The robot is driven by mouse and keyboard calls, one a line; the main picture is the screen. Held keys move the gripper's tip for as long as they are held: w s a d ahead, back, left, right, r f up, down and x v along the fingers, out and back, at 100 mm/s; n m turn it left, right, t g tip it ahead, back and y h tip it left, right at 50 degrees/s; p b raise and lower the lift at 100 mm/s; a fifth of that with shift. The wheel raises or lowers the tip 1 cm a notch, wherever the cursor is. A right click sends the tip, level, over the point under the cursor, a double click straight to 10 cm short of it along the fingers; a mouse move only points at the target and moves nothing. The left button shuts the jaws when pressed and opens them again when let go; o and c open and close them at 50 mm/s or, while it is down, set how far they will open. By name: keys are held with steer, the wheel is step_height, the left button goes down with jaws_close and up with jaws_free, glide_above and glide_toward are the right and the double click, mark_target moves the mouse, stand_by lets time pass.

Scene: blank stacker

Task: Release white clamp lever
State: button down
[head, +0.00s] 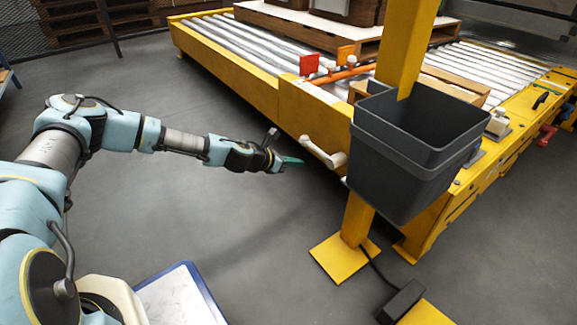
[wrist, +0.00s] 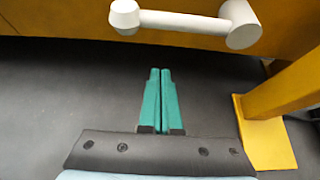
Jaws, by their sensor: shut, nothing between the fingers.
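The white clamp lever (head: 322,152) is mounted on the side of the yellow conveyor frame (head: 290,115). In the wrist view the lever (wrist: 185,22) runs across the top, with a round knob at its left end and a thicker hub at its right end. My gripper (head: 296,161) has green fingers and is to the left of the lever in the head view, apart from it. In the wrist view the fingertips (wrist: 160,70) are together, below the lever in the picture, with grey floor showing between. Nothing is between the fingers.
A dark grey bin (head: 405,160) hangs on a yellow post (head: 358,218) just right of the lever. The post's yellow base also shows in the wrist view (wrist: 268,145). A red handle (head: 546,138) sits farther along the conveyor. The floor left of the conveyor is clear.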

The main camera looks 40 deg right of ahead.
steer(key=d+b, duration=0.1)
steer(key=d+r+b, duration=0.2)
steer(key=d, duration=0.1)
steer(key=shift+s+d, duration=0.1)
steer(key=shift+r, duration=0.1)
stand_by(0.6)
steer(key=shift+r+p, duration=0.2)
steer(key=shift+p, duration=0.4)
